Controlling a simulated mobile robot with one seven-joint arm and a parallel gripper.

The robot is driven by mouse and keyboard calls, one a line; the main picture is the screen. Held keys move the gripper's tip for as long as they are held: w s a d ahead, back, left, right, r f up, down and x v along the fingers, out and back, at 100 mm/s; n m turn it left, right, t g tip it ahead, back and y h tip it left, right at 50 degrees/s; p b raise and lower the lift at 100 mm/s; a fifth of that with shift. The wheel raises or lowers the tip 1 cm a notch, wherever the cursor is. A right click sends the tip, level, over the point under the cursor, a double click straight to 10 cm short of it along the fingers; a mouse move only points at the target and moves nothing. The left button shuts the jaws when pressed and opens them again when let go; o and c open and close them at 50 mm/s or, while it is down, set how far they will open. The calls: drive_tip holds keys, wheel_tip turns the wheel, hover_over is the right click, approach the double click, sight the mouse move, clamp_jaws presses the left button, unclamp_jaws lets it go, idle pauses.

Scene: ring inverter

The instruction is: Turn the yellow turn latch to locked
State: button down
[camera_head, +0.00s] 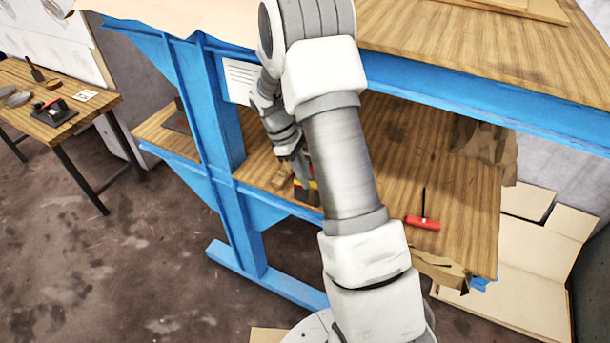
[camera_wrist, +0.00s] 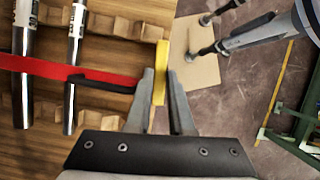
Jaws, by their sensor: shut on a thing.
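The yellow turn latch (camera_wrist: 162,58) shows in the wrist view as a narrow upright yellow bar at the right end of a red bar (camera_wrist: 40,68). My gripper (camera_wrist: 160,84) is shut on it, with one grey finger on each side. A black rod or handle (camera_wrist: 105,84) runs along the red bar and ends near the left finger. In the head view, my arm reaches into the shelf, and a small yellow patch of the latch (camera_head: 312,185) shows beside the hand. The fingertips are mostly hidden there. I cannot tell the latch's locked mark.
Metal tubes (camera_wrist: 75,50) lie in notched wooden holders left of the gripper. A blue frame (camera_head: 215,120) carries the wooden shelf (camera_head: 430,150) and a worktop above. A red-handled tool (camera_head: 422,222) lies on the shelf at right. A side table (camera_head: 85,105) stands far left.

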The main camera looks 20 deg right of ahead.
drive_tip(key=c, duration=0.8)
unclamp_jaws()
drive_tip(key=shift+w+a+r, duration=0.1)
drive_tip(key=shift+w+r, duration=0.05)
drive_tip(key=shift+r, duration=0.3)
drive_tip(key=v, duration=0.4)
drive_tip(key=shift+w+a, duration=0.3)
drive_tip(key=shift+a, duration=0.1)
drive_tip(key=w+a+b, duration=0.1)
drive_tip(key=w+a, duration=0.6)
drive_tip(key=w, duration=0.1)
drive_tip(key=shift+a, duration=0.4)
drive_tip(key=shift+s, duration=0.1)
drive_tip(key=shift+c, duration=0.3)
